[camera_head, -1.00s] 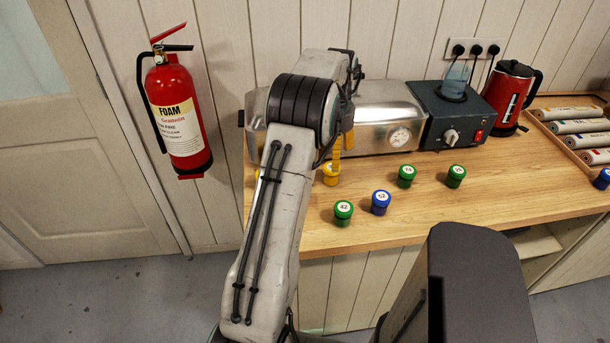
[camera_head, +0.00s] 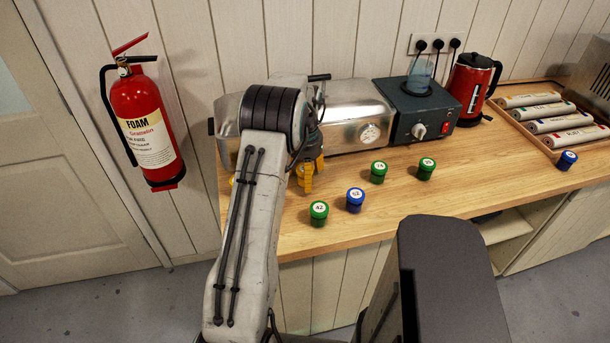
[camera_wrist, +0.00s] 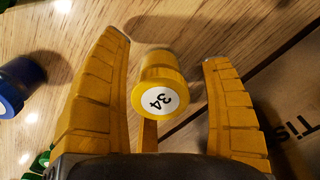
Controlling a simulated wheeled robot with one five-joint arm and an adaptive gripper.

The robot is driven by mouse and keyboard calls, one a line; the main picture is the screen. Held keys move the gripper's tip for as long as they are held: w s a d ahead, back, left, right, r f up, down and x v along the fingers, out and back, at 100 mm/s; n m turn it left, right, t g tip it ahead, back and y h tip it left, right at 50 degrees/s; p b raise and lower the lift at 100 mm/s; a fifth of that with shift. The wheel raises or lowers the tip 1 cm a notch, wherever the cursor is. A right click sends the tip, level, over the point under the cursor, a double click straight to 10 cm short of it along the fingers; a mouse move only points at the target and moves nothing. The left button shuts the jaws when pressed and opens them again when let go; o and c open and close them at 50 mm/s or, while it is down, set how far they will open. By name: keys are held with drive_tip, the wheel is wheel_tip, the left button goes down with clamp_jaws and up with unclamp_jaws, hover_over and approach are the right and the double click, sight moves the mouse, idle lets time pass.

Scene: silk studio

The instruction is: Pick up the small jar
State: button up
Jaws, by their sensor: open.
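In the wrist view a small yellow jar (camera_wrist: 160,72) with a round white label reading 34 stands between the two yellow fingers of my gripper (camera_wrist: 166,46). The fingers are apart, with a visible gap on the right side of the jar; the left finger is closer to it. In the head view my gripper (camera_head: 311,168) is low over the counter behind the row of jars, partly hidden by my arm. The yellow jar cannot be clearly told from the yellow fingers there.
A green jar (camera_head: 319,213) marked 42 and a blue jar (camera_head: 355,200) stand in front. Two green jars (camera_head: 378,172) (camera_head: 425,168) stand right. A metal steamer-like box (camera_head: 345,112) and a dark control box (camera_head: 415,110) stand behind. The counter's front (camera_head: 450,203) is clear.

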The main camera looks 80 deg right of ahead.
drive_tip(key=shift+c, duration=0.4)
drive_tip(key=c, duration=1.2)
drive_tip(key=shift+c, duration=0.2)
